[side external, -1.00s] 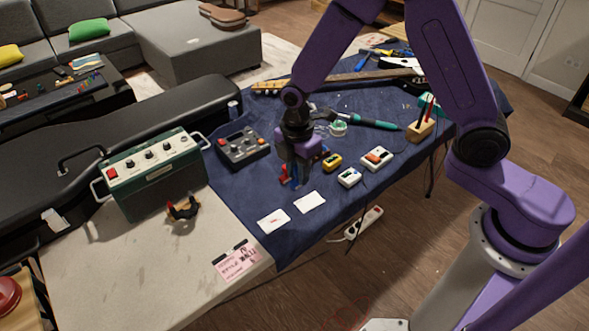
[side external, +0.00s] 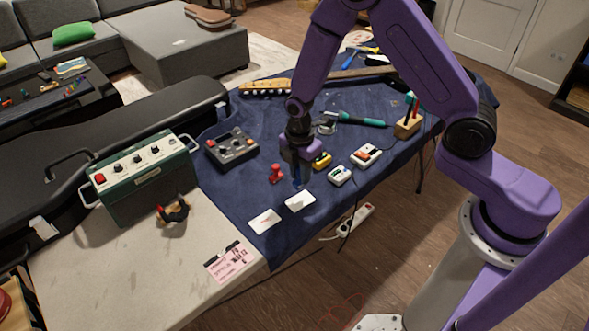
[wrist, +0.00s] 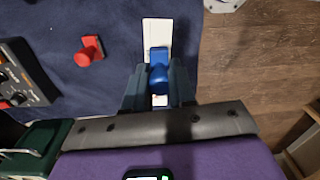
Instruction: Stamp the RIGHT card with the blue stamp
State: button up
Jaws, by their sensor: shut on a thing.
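My gripper (side external: 298,172) is shut on the blue stamp (wrist: 158,72). In the side external view the stamp's lower part (side external: 298,184) shows below the fingers, just behind the right card (side external: 300,202). The right card is white and lies flat on the blue cloth. The left card (side external: 264,222) lies beside it, with a faint mark. In the wrist view a white card (wrist: 157,34) shows beyond the stamp, which covers part of it. A small white patch shows between the fingers. I cannot tell whether the stamp touches anything.
A red stamp (side external: 276,173) stands on the cloth left of my gripper. A grey control box (side external: 231,148) is farther left. A yellow pedal (side external: 321,160), a white-green pedal (side external: 340,176) and a white-orange pedal (side external: 366,155) stand to the right. The cloth's front edge is close to the cards.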

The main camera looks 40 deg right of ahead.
aim_at(300, 187)
jog(key=shift+f, duration=2.85)
jog(key=shift+f, duration=0.55)
jog(key=shift+r, duration=0.15)
jog(key=shift+r, duration=3.4)
